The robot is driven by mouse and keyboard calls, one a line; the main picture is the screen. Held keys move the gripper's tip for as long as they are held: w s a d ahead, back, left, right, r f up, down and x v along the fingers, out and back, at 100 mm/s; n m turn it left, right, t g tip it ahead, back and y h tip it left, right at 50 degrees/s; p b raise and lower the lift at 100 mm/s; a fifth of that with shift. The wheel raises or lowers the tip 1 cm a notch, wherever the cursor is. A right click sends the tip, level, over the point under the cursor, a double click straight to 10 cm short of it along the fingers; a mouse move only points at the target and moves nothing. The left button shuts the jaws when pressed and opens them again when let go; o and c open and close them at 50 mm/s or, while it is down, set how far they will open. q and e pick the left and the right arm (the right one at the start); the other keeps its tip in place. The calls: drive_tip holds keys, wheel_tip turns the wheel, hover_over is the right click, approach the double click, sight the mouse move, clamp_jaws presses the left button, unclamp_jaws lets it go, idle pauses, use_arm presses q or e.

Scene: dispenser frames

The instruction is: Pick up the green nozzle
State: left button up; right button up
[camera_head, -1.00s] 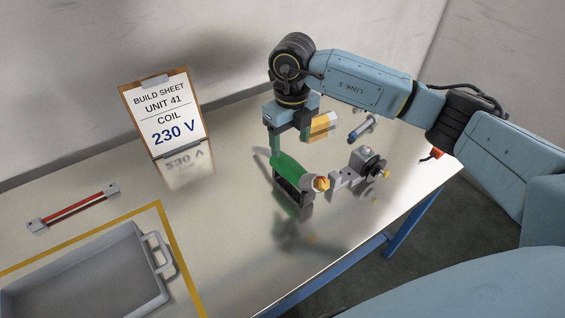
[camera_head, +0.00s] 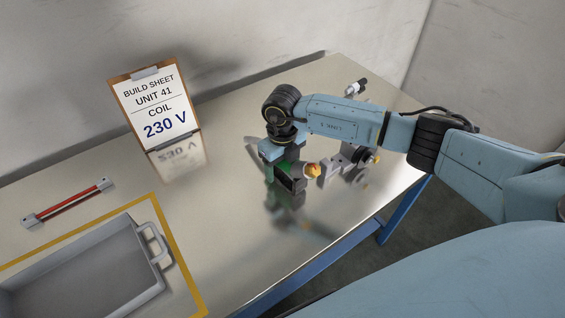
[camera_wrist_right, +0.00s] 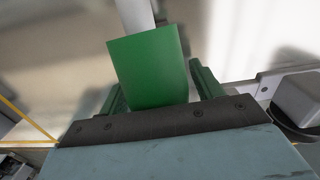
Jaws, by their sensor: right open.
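In the right wrist view the green nozzle (camera_wrist_right: 150,68) shows between the two fingers of my right gripper (camera_wrist_right: 156,82). The fingers are open, with a visible gap on the nozzle's right side; contact on the left cannot be told. My left gripper is not in view.
A grey metal fitting (camera_head: 345,160) stands close to the right of the nozzle. A grey tray (camera_head: 95,270) and a red bar (camera_head: 68,203) are at left. The table between is clear.

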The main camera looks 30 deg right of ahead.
drive_tip(key=shift+w, duration=0.1)
clamp_jaws()
idle(0.3)
drive_tip(key=shift+r, duration=0.1)
